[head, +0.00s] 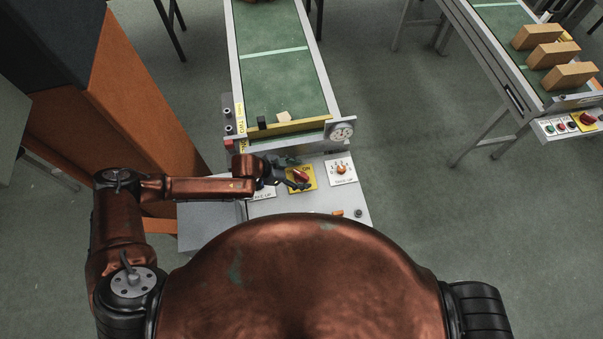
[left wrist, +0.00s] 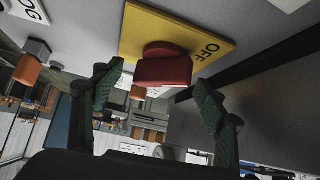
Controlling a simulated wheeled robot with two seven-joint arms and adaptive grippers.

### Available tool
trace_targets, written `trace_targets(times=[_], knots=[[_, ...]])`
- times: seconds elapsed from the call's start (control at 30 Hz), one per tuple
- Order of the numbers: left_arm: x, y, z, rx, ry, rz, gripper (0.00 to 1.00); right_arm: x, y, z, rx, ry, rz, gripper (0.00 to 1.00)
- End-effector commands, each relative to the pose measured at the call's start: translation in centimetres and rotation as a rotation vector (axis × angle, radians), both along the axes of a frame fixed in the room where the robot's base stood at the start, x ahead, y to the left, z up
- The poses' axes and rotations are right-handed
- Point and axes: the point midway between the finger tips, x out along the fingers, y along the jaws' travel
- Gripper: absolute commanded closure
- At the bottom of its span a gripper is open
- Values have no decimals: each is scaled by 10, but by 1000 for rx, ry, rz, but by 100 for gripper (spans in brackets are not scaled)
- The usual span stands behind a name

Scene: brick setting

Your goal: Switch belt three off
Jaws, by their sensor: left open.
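A red rotary switch knob (head: 301,175) sits on a yellow plate (head: 306,186) on the grey control panel at the near end of the middle belt (head: 285,82). The word ON shows on the plate in the head view. In the left wrist view, the red knob (left wrist: 163,68) stands out from the yellow plate (left wrist: 188,27), and OFF is readable on the plate's right side. My left gripper (head: 291,174) is open at the knob. In the left wrist view its green-padded fingers (left wrist: 157,90) lie on either side of the knob; contact cannot be told. My right gripper is out of view.
An orange-knobbed dial (head: 341,169) is right of the yellow plate. A small orange control (head: 337,212) is nearer me. An orange pillar (head: 130,90) stands left. A second belt with boxes (head: 553,54) and its own panel (head: 571,123) is at right, across open floor.

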Motion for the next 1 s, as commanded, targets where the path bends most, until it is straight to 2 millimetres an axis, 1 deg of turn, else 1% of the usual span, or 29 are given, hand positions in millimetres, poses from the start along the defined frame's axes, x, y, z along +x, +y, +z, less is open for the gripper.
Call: trace_targets(times=[0.27,0.3,0.9,0.93,1.0], knots=[[0,-2,-2,0,0,0,33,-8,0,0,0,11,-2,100],[0,-2,-2,-1,1,0,35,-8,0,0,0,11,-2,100],[1,-1,-1,0,-1,1,76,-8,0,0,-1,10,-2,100],[1,-1,-1,0,-1,1,78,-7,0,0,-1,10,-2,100],[2,-1,-1,0,-1,1,79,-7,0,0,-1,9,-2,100]])
